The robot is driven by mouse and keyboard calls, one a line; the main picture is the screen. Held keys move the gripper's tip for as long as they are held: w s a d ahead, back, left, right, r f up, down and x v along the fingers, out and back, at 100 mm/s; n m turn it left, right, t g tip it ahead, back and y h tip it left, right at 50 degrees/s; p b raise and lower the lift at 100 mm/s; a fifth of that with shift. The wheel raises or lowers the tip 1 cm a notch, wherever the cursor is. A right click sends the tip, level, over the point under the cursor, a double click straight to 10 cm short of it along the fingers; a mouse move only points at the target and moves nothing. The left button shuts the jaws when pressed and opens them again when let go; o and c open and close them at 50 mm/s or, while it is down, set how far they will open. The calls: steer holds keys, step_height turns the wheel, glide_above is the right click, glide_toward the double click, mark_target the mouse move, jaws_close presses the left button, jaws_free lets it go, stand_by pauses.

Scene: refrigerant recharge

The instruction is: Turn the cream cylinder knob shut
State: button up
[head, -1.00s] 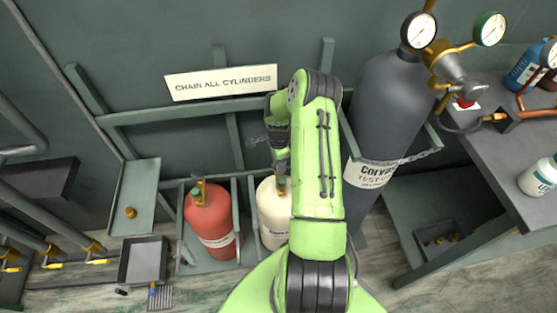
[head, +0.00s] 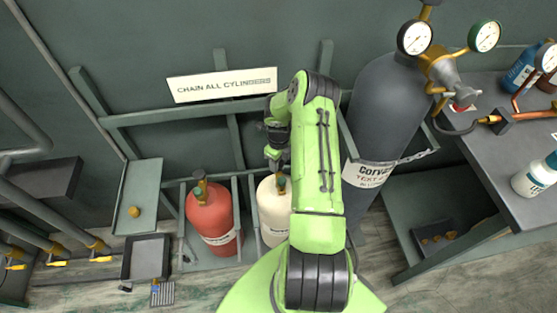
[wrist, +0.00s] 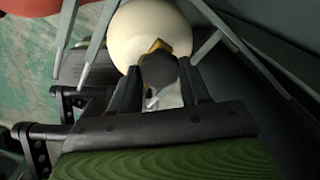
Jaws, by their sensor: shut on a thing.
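The cream cylinder (head: 271,220) stands upright in the rack, partly hidden behind my green arm in the head view. Its rounded top (wrist: 148,30) fills the upper middle of the wrist view, with a brass valve (wrist: 158,45) on it. The dark cylinder knob (wrist: 159,70) sits on the valve, between my fingers. My gripper (wrist: 160,88) is shut on the knob, one finger at each side. In the head view my gripper (head: 279,163) is just above the cylinder's valve. The knob's marking and how far it is turned cannot be seen.
A red cylinder (head: 210,220) stands close at the left, separated by rack bars. A tall dark cylinder (head: 385,110) with gauges stands at the right of my arm. A rail (head: 180,113) and a sign (head: 222,85) are behind. A workbench (head: 500,160) is at the far right.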

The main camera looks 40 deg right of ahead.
steer(key=m+p, duration=0.1)
steer(key=m, duration=0.5)
steer(key=shift+r+m+p, duration=0.1)
steer(key=shift+m+p, duration=0.2)
steer(key=shift+p, duration=0.1)
stand_by(0.3)
steer(key=o, duration=1.1)
steer(key=shift+c, duration=0.2)
